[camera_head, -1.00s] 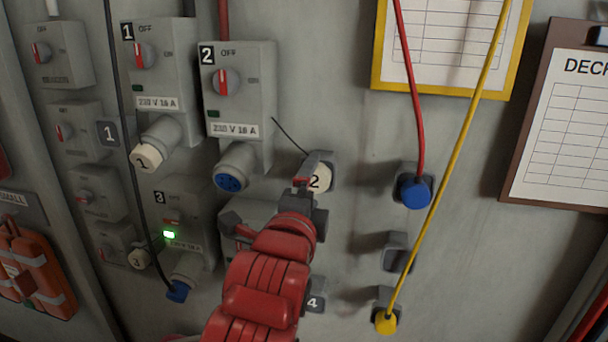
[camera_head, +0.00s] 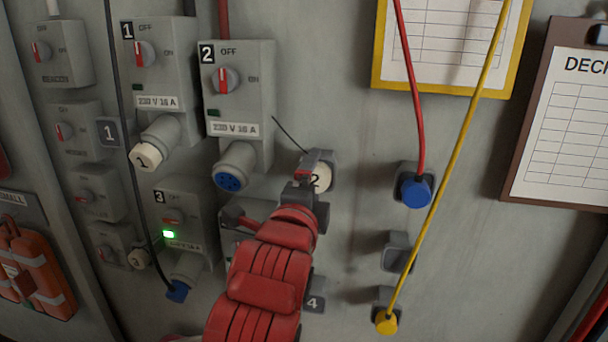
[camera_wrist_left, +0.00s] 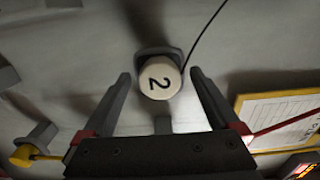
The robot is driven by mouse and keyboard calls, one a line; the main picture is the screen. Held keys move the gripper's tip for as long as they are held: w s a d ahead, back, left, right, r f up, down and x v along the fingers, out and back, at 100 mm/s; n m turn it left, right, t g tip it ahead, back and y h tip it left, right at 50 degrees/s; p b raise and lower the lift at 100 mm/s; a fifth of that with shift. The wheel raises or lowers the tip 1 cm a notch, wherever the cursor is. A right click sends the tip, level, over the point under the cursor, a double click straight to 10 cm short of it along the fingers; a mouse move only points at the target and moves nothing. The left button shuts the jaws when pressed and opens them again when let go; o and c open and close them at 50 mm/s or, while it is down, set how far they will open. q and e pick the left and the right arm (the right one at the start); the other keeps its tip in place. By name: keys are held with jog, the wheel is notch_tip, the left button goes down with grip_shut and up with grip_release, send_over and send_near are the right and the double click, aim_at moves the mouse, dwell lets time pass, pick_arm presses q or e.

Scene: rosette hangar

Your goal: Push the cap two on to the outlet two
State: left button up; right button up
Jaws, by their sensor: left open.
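Cap two (camera_head: 321,177) is a cream round cap marked 2. It sits on a dark holder on the wall, right of outlet two, with a thin dark cord running up-left from it. In the left wrist view cap two (camera_wrist_left: 159,78) lies ahead, between and beyond the fingertips. Outlet two (camera_head: 230,178) is a grey angled socket with a bare blue face, below the box marked 2 (camera_head: 238,90). My right gripper is not in view.
Outlet one wears cap one (camera_head: 146,155) at the left. Outlet three holds a blue plug (camera_head: 177,290) beneath a green light (camera_head: 168,234). A blue plug (camera_head: 416,191) on a red cable and a yellow plug (camera_head: 386,322) hang to the right.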

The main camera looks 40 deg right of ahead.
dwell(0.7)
pick_arm(q)
grip_shut()
dwell(0.5)
jog(key=shift+b+v, duration=0.7)
jog(key=shift+v, duration=2.3)
